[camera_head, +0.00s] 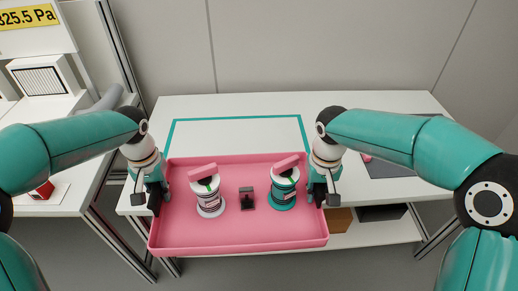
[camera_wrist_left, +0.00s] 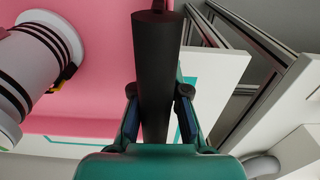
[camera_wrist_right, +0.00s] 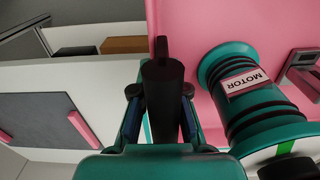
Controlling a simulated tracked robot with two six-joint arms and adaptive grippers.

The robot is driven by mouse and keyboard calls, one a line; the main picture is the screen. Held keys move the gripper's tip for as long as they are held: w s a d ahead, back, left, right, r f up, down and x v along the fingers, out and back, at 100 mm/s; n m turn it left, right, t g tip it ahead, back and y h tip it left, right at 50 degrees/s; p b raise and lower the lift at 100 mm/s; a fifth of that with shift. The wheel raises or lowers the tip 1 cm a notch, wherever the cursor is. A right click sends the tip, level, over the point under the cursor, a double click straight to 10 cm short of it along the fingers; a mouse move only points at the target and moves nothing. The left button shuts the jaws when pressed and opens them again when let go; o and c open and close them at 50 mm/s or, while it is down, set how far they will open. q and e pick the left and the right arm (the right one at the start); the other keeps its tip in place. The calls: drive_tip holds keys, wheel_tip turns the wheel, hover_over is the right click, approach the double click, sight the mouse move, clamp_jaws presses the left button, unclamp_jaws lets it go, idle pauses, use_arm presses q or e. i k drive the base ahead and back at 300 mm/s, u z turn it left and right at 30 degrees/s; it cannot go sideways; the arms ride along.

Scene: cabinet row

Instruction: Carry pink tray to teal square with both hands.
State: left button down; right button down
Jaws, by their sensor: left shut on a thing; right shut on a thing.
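The pink tray (camera_head: 240,242) is held between my two grippers, in front of and partly over the near edge of the white table. It carries a white spool (camera_head: 209,197), a teal spool (camera_head: 283,190) labelled MOTOR in the right wrist view (camera_wrist_right: 250,83), and a small dark block (camera_head: 247,199) between them. My left gripper (camera_head: 155,197) is shut on the dark left handle (camera_wrist_left: 154,75). My right gripper (camera_head: 319,190) is shut on the dark right handle (camera_wrist_right: 163,100). The teal square (camera_head: 235,118) is an outline on the table behind the tray; its near side is hidden by the tray.
The white table (camera_head: 380,105) is bare inside the outline. A grey mat (camera_head: 395,167) with a pink piece lies at its right. A lower shelf holds a brown box (camera_head: 339,220) and a dark box (camera_head: 382,213). Another bench (camera_head: 75,200) stands left across a gap.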

sight(236, 149)
drive_tip(key=z, duration=0.05)
drive_tip(key=k, duration=0.65)
drive_tip(key=u, duration=0.4)
drive_tip(key=i, duration=1.65)
drive_tip(key=z, duration=0.35)
